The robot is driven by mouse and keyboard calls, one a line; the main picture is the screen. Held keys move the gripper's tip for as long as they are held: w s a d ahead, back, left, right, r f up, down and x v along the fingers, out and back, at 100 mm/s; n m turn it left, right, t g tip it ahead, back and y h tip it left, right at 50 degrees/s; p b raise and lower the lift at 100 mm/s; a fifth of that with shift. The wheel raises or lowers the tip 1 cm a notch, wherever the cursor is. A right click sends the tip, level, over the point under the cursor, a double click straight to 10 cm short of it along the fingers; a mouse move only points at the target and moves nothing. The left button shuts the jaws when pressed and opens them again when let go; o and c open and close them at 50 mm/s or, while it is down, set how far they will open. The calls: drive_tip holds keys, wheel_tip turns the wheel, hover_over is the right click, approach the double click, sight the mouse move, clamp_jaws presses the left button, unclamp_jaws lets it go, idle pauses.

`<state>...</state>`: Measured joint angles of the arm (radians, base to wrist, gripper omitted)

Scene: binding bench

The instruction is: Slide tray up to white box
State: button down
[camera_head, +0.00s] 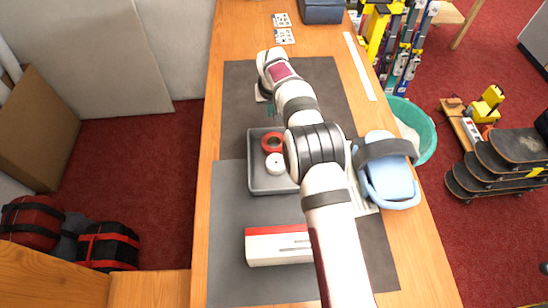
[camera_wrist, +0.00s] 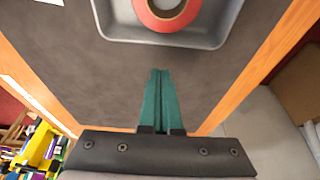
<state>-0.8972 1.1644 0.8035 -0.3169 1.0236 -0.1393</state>
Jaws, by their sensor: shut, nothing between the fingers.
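The grey tray (camera_head: 253,176) lies on the dark mat near the middle of the bench. It holds a red tape roll (camera_head: 265,143) and a white roll (camera_head: 275,169); part of its right side is hidden behind my arm. The white box (camera_head: 272,252), with a red strip along its far edge, lies nearer the camera, with a band of mat between it and the tray. My gripper (camera_head: 271,112) is beyond the tray's far side, its teal fingers shut and empty. In the wrist view the shut fingertips (camera_wrist: 160,72) point toward the tray's rim (camera_wrist: 168,41), apart from it.
A light-blue bag or case (camera_head: 390,185) with a dark strap sits at the bench's right edge. Printed cards (camera_head: 285,36) and a dark blue box (camera_head: 322,10) lie at the far end. A white strip (camera_head: 360,65) lies along the right. The mat left of the tray is clear.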

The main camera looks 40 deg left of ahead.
sight(275, 149)
idle(0.6)
drive_tip(key=shift+f, duration=2.7)
drive_tip(key=shift+s+d, duration=3.8)
drive_tip(key=shift+d, duration=0.05)
drive_tip(key=shift+w+a, duration=0.45)
drive_tip(key=shift+w, duration=0.05)
drive_tip(key=shift+r, duration=4.05)
